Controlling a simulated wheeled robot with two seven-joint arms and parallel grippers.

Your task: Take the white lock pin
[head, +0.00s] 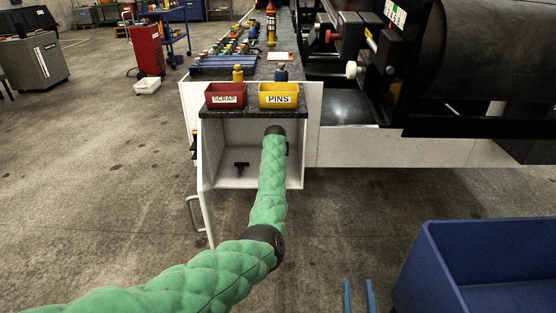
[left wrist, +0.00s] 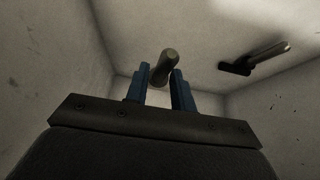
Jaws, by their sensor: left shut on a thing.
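My left arm reaches into the open white compartment (head: 220,140) under the counter, and its own wrist hides the gripper in the head view. In the left wrist view my left gripper (left wrist: 162,82) is shut on a pale pin with a rounded end (left wrist: 168,57), which looks like the white lock pin. It looks dull greyish in the shade, and its lower part is hidden between the blue fingers. My right gripper (head: 358,297) shows at the bottom edge of the head view, its two blue fingers apart with nothing between them.
A black T-shaped piece (head: 241,168) lies in the compartment; it also shows in the left wrist view (left wrist: 238,68). A red SCRAP bin (head: 225,99) and a yellow PINS bin (head: 279,99) sit above. A blue crate (head: 430,262) stands at lower right.

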